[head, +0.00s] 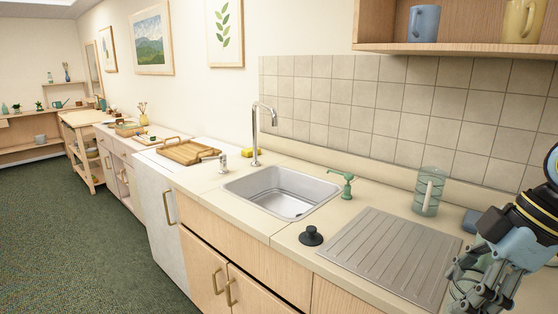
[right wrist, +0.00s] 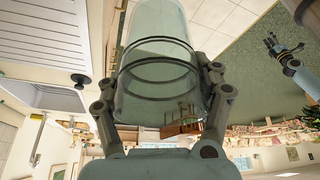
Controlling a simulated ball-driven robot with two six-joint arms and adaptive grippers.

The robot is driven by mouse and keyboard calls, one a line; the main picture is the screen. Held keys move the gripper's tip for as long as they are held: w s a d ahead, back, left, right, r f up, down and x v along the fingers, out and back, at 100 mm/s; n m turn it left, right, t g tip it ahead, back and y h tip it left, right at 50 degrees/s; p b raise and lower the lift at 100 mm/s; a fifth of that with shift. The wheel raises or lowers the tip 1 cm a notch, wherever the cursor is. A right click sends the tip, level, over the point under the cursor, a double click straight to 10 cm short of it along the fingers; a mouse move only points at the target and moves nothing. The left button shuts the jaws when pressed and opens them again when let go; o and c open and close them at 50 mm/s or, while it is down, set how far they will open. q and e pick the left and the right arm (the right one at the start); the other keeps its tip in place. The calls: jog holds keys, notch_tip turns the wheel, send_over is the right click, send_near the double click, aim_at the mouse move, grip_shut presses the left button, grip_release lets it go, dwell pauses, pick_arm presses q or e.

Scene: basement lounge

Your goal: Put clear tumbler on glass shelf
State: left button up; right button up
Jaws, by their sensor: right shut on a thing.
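My right gripper (right wrist: 160,95) is shut on the clear tumbler (right wrist: 158,70), its fingers on either side of the glass. The tumbler is see-through with a pale green tint and dark rings around it. In the head view my right gripper (head: 482,284) is at the lower right, beside the drainboard, and its fingers largely hide the tumbler. My left gripper (right wrist: 275,46) shows small at the upper right of the right wrist view, away from the tumbler; its jaw state is unclear. I cannot make out a glass shelf in either view.
A wooden wall shelf (head: 460,50) holds a blue mug (head: 424,23) and a yellow mug (head: 521,20). A clear greenish jug (head: 429,190) stands behind the ribbed drainboard (head: 390,255). The sink (head: 283,192), black stopper (head: 311,236) and green dispenser (head: 346,186) are left of it. Green floor lies open at left.

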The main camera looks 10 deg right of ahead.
aim_at(444, 313)
jog(key=f, duration=0.1)
jog(key=f+b, duration=0.2)
jog(key=shift+w+d+f, duration=0.25)
jog(key=shift+w+d, duration=0.05)
jog(key=shift+w, duration=0.1)
jog(key=f+b, duration=1.3)
jog(key=shift+s+a, duration=0.1)
jog(key=shift+s, duration=0.15)
jog(key=shift+r, duration=0.1)
